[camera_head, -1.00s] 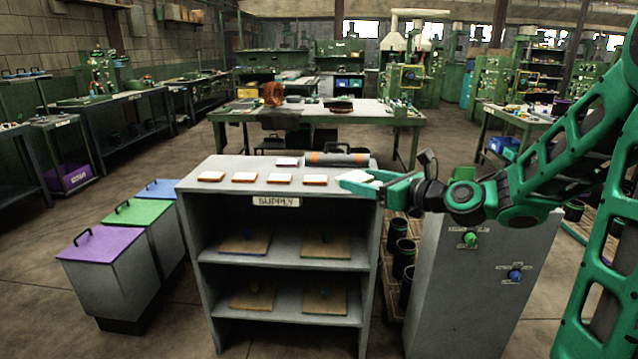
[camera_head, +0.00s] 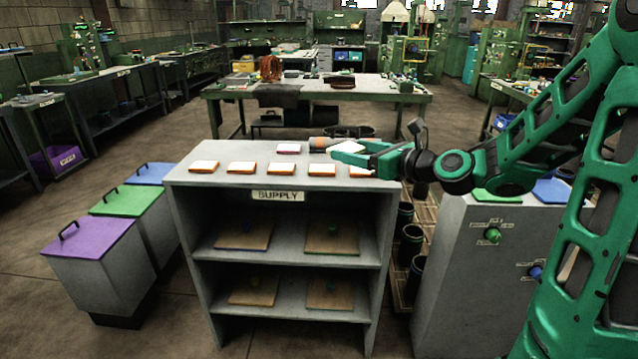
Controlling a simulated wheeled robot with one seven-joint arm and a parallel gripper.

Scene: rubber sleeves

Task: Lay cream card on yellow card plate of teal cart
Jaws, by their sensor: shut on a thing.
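My gripper (camera_head: 350,155) is above the right end of the grey supply shelf. It is shut on a pale, cream-looking card (camera_head: 347,146), held up and slightly tilted. The fingers hide part of the card. A row of pale cards with orange-brown edges lies on the shelf top: one at the left end (camera_head: 204,167), one in the middle (camera_head: 281,168), and one at the right end (camera_head: 360,171) below my gripper. I cannot make out a teal cart or a yellow card plate in this view.
Lidded bins, one purple (camera_head: 92,237), stand at left. A grey cabinet (camera_head: 450,260) stands at right. A green workbench (camera_head: 300,90) is behind, with open floor around it.

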